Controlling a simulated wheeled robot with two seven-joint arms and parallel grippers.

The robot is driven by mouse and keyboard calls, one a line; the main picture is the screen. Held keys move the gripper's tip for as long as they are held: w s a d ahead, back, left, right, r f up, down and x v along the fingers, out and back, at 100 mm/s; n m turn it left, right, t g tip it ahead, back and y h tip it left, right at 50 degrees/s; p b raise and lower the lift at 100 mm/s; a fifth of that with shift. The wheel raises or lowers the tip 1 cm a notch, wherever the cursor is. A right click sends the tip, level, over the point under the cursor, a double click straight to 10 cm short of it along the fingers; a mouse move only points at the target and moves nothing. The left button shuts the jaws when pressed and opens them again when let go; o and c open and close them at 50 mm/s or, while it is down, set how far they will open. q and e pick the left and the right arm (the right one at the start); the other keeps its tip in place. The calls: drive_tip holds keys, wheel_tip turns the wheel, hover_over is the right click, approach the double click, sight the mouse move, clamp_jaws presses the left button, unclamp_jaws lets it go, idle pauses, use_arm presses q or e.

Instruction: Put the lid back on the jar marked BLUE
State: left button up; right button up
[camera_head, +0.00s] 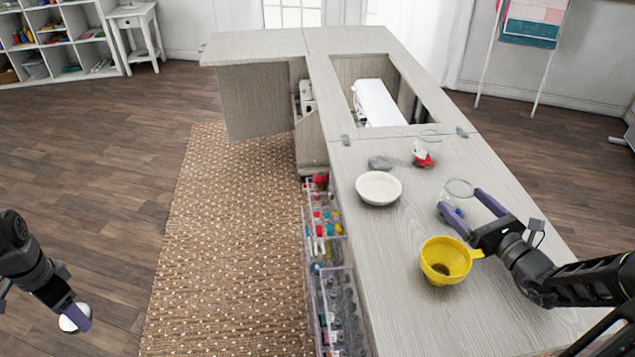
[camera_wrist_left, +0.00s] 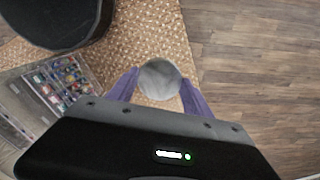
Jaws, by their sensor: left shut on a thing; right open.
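My left gripper (camera_head: 76,314) is at the lower left in the head view, out over the floor. It is shut on a round whitish lid (camera_head: 70,322); in the left wrist view, the lid (camera_wrist_left: 160,79) sits between the purple fingers. My right gripper (camera_head: 462,202) is open on the cabinet top, its fingers around or just beside a clear jar (camera_head: 459,185) with something blue in it. I cannot tell whether they touch it. A second clear jar (camera_head: 425,142) with red and white contents stands farther back. No jar label is readable.
A white bowl (camera_head: 378,188), a small grey object (camera_head: 380,162) and a yellow funnel (camera_head: 445,262) are on the cabinet top (camera_head: 400,220). A white sewing machine (camera_head: 378,103) sits in the opening behind. Clear drawers (camera_head: 335,285) with coloured items line the cabinet's left side.

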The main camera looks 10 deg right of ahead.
sight(448, 187)
use_arm(q)
drive_tip(key=shift+f, duration=0.15)
use_arm(e)
drive_tip(key=w, duration=0.3)
drive_tip(key=w+a, duration=0.1)
drive_tip(key=w, duration=0.2)
drive_tip(key=shift+w+a, duration=0.1)
drive_tip(key=shift+c, duration=0.2)
drive_tip(key=c, duration=1.6)
drive_tip(key=shift+o, duration=0.2)
use_arm(q)
drive_tip(key=shift+r+p, duration=0.5)
drive_tip(key=shift+r, duration=0.15)
use_arm(e)
wheel_tip(448, 187, up, 10)
drive_tip(key=shift+r, duration=0.1)
